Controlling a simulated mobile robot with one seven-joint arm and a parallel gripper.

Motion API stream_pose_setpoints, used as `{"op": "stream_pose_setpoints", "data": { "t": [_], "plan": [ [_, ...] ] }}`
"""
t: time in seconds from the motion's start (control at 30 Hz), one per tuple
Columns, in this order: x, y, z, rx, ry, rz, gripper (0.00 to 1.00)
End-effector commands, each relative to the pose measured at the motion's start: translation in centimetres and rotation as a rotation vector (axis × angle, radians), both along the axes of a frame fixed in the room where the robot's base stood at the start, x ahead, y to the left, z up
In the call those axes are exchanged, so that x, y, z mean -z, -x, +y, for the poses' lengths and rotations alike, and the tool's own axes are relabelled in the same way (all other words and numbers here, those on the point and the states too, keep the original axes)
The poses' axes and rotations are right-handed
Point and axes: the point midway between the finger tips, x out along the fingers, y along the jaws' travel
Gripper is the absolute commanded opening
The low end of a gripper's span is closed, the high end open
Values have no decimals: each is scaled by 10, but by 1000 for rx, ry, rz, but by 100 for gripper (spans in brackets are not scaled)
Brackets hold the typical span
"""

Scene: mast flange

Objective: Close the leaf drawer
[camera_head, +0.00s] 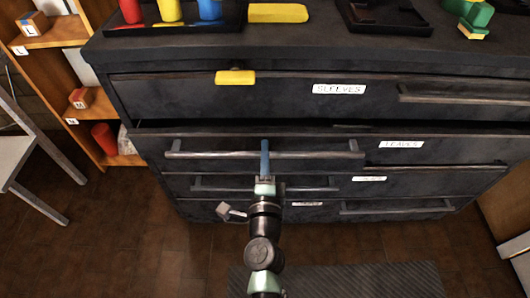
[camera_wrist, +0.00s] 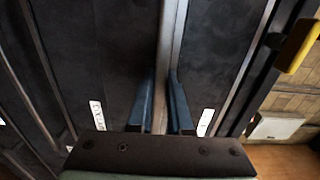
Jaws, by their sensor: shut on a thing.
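The leaf drawer (camera_head: 440,152), labelled LEAVES, is the second one down in the dark cabinet. It stands out a little from the cabinet, with a dark gap along its top edge. Its long grey bar handle (camera_head: 325,153) runs across the left part of its front. My gripper (camera_head: 264,146) is at the middle of this handle, its blue fingers upright in the head view. In the wrist view, my gripper (camera_wrist: 161,78) has one blue finger on each side of the handle bar (camera_wrist: 172,40) and is shut on it.
The SLEEVES drawer (camera_head: 290,97) above has a yellow block (camera_head: 235,77) on its upper edge. More drawers with bar handles lie below. Trays and coloured pieces stand on the cabinet top. A wooden shelf (camera_head: 60,35) and a pale table (camera_head: 15,155) are at the left.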

Motion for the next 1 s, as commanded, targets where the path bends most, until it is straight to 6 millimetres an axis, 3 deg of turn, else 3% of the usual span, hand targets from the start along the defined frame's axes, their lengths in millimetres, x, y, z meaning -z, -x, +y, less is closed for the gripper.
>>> {"op": "stream_pose_setpoints", "data": {
  "t": [0.4,0.73,1.0],
  "plan": [
    [0,-1,0,0,0,0,0],
    [1,-40,0,0,0,0,0],
    [0,-47,0,-1,0,0,0]
  ]
}}
